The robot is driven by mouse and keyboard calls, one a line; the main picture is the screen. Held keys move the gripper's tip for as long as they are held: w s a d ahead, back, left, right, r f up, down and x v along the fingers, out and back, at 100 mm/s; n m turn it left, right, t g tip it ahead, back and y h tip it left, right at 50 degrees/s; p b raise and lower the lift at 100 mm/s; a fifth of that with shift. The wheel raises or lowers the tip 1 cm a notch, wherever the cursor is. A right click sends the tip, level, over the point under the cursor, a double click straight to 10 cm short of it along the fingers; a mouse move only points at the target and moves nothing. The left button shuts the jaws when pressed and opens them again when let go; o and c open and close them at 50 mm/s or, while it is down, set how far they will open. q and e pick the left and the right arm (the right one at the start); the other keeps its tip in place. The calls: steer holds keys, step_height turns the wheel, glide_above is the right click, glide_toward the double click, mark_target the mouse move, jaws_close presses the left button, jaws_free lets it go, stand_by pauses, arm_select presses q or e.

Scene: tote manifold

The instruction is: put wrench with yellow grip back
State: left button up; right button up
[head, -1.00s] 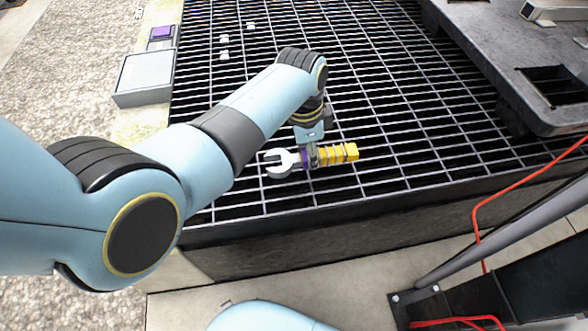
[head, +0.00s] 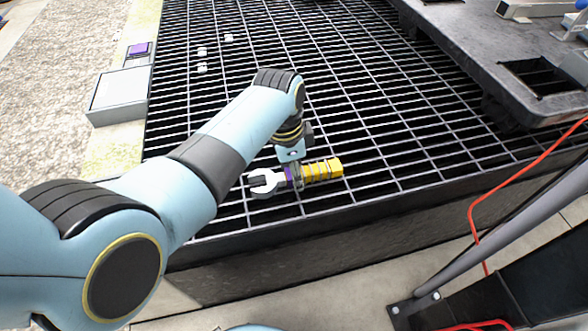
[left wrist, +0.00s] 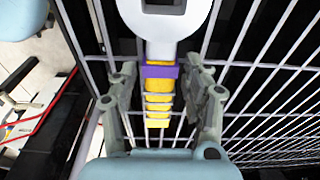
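The wrench (head: 265,181) has a silvery open jaw, a purple band and a ribbed yellow grip. It is over the black grating near its front edge, jaw to the left and grip to the right. My left gripper (head: 297,177) comes down on it at the purple band. In the left wrist view the wrench (left wrist: 159,71) lies between the fingertips of my left gripper (left wrist: 161,75), which close in on both sides of the band. I cannot tell whether the wrench touches the grating. My right gripper is not in view.
The grating (head: 400,150) has a raised dark front edge. A grey box (head: 118,95) and a purple square (head: 138,48) are at the left. Small white pieces (head: 203,52) lie farther back. A dark metal table (head: 470,50) is at the right, with a grey pole (head: 500,245) and red cable (head: 473,215) before it.

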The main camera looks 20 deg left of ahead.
mark_target(288, 174)
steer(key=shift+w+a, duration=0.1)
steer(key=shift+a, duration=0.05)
arm_select(q)
steer(key=r+p, duration=0.1)
steer(key=r, duration=0.3)
steer(key=r+p, duration=0.2)
steer(key=r, duration=0.2)
steer(key=a+r+p, duration=0.1)
steer(key=r+p, duration=0.1)
steer(key=r, duration=0.2)
steer(key=shift+s+r, duration=0.1)
steer(key=shift+s, duration=0.3)
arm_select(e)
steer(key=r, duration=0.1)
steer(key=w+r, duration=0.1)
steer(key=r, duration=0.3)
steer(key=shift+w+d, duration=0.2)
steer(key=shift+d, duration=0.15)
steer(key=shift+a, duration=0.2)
